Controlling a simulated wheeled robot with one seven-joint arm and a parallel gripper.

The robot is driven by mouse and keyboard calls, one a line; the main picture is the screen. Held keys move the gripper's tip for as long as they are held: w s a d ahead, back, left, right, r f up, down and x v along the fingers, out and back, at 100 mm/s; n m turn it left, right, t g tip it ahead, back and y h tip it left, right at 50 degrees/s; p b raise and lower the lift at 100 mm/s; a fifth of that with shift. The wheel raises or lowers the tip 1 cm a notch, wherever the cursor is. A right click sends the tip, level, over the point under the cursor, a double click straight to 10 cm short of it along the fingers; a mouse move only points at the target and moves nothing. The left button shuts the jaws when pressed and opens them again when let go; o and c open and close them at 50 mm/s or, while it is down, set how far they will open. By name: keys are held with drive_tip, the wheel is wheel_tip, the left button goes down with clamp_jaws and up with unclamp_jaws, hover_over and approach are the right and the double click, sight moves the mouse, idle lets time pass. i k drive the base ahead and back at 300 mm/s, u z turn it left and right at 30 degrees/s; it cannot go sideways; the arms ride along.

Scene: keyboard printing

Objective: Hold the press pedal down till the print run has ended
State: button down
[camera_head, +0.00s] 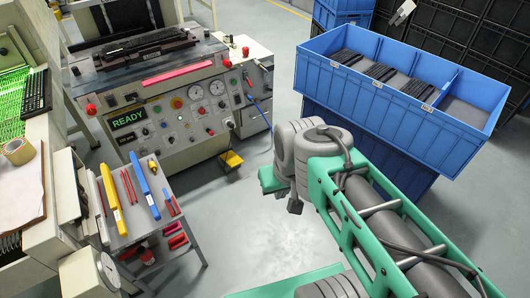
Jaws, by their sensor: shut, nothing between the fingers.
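The press (165,100) stands at the upper left, a grey and cream machine with gauges, knobs and red buttons on its front panel. Its green display (129,118) reads READY. The yellow press pedal (231,160) is on the floor by the foot of the press, at its right front. Nothing is seen touching the pedal from this view. My arm (385,215) reaches up from the lower right to a grey joint, right of the pedal. I cannot make out my gripper's fingers anywhere.
Blue crates (400,110) with dark keyboard parts stand at the upper right. A small grey table (135,222) with yellow, blue and red tools stands at the lower left. A cable hangs down the press's right side. Grey floor is open between table and arm.

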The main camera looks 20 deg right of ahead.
sight(233, 160)
drive_tip(key=z, duration=0.2)
drive_tip(key=i, duration=0.9)
drive_tip(key=u, duration=0.7)
drive_tip(key=i, duration=0.55)
drive_tip(key=u, duration=0.65)
